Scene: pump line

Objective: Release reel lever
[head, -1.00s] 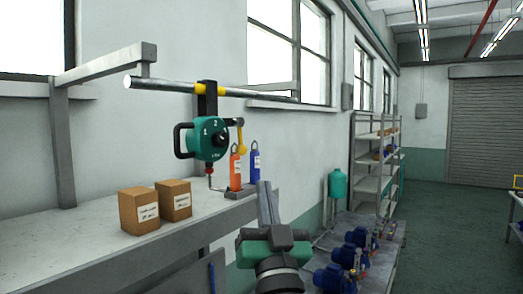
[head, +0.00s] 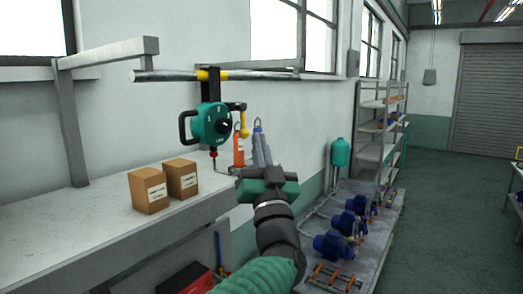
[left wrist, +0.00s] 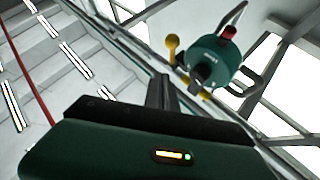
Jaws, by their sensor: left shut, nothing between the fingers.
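The teal reel (head: 212,124) hangs from a horizontal bar, with a black handle on its left side and a red fitting with a hook below. Its yellow lever (head: 241,118) sticks out on the right side. My left gripper (head: 261,138) is shut and empty, fingers pointing up, to the right of and slightly below the lever in the picture. It does not appear to touch it. In the left wrist view the reel (left wrist: 215,62) and yellow lever (left wrist: 173,46) lie beyond the shut fingers (left wrist: 162,90). My right gripper is not in view.
An orange bottle (head: 239,150) stands at the right end of the bench (head: 85,228), close to my gripper. Two cardboard boxes (head: 149,191) sit on the bench. Blue pumps (head: 333,245) stand on a low platform at right.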

